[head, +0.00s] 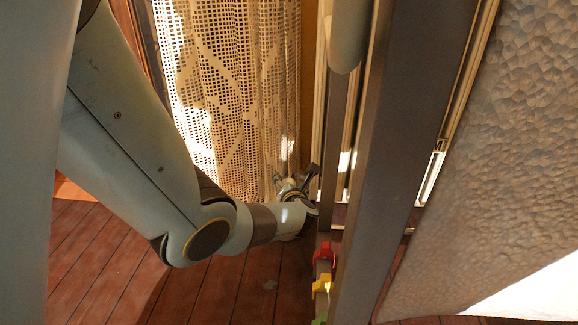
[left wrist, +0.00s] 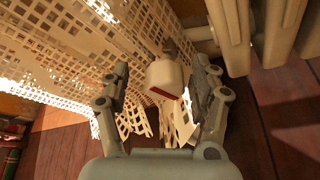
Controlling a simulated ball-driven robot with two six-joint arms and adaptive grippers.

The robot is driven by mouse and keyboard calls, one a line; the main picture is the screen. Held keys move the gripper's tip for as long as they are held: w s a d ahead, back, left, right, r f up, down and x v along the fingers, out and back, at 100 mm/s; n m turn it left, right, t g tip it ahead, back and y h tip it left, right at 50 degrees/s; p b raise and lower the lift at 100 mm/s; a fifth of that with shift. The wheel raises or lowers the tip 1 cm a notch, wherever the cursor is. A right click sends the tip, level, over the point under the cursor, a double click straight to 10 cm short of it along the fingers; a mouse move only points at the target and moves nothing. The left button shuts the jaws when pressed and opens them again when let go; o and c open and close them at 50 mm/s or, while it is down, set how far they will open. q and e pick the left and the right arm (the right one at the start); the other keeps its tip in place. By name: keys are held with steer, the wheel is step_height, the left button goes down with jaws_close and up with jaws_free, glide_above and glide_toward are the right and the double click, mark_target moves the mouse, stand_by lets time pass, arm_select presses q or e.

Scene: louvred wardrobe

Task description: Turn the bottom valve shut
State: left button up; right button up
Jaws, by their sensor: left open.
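My left gripper (head: 296,183) is low by the lace curtain, beside the tall upright panels. In the left wrist view its two fingers (left wrist: 160,68) stand apart. A small white valve head (left wrist: 165,77) with a red edge shows between the fingers, seemingly beyond the tips; I cannot tell whether it touches either finger. In the head view this valve cannot be made out behind the gripper and panels. My right gripper is not in view.
A lace curtain (head: 235,80) hangs behind my left gripper and close to its fingers. Pale radiator columns (left wrist: 232,35) stand at the upper right of the wrist view. A red piece (head: 324,252) and a yellow piece (head: 322,286) sit by the dark upright panel (head: 395,130). The plank floor (head: 225,290) is clear.

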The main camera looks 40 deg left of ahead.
arm_select(q)
step_height(320, 180, up, 9)
stand_by(0.4)
steer(key=shift+s, duration=0.1)
